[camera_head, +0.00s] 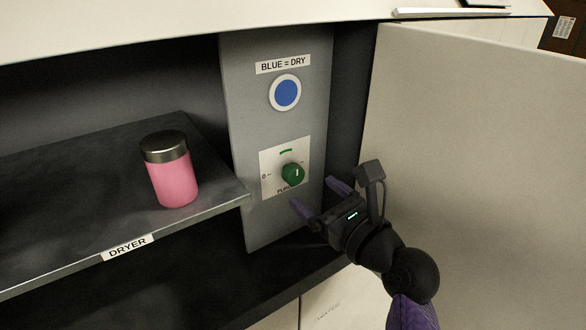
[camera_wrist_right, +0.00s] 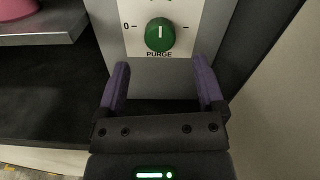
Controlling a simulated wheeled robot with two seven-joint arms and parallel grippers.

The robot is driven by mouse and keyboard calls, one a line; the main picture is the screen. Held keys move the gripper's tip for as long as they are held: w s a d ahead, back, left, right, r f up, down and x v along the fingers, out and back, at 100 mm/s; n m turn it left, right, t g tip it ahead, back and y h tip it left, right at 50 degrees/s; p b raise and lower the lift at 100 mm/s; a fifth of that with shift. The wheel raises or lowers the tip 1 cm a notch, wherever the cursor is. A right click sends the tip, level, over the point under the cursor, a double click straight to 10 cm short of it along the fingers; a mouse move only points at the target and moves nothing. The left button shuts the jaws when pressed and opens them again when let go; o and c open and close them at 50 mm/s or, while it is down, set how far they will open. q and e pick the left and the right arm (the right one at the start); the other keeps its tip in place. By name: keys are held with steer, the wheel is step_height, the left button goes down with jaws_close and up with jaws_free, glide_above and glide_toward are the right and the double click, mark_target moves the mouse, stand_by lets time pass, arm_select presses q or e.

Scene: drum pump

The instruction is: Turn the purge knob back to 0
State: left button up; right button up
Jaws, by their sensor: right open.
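The green purge knob (camera_head: 292,174) sits on a white plate (camera_head: 269,187) on the grey panel. Its white pointer line is upright, toward the top of the plate, and the 0 mark is to its left. In the right wrist view the knob (camera_wrist_right: 160,34) is just beyond the fingertips. My right gripper (camera_head: 318,193) is open, with its purple fingers apart and nothing between them. It is below and in front of the knob, apart from it. It also shows in the right wrist view (camera_wrist_right: 160,72). My left gripper is not in view.
A blue round indicator (camera_head: 285,92) under a "BLUE = DRY" label is above the knob. A pink jar (camera_head: 173,180) with a dark lid stands on the dryer shelf (camera_head: 60,215) at left. An open cabinet door (camera_head: 480,150) stands close on the right of my arm.

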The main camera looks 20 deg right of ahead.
mark_target(297, 178)
steer(key=x, duration=0.5)
steer(key=shift+w+a, duration=0.15)
steer(key=shift+w, duration=0.2)
steer(key=shift+f, duration=0.1)
jaws_close()
steer(key=shift+p, duration=0.3)
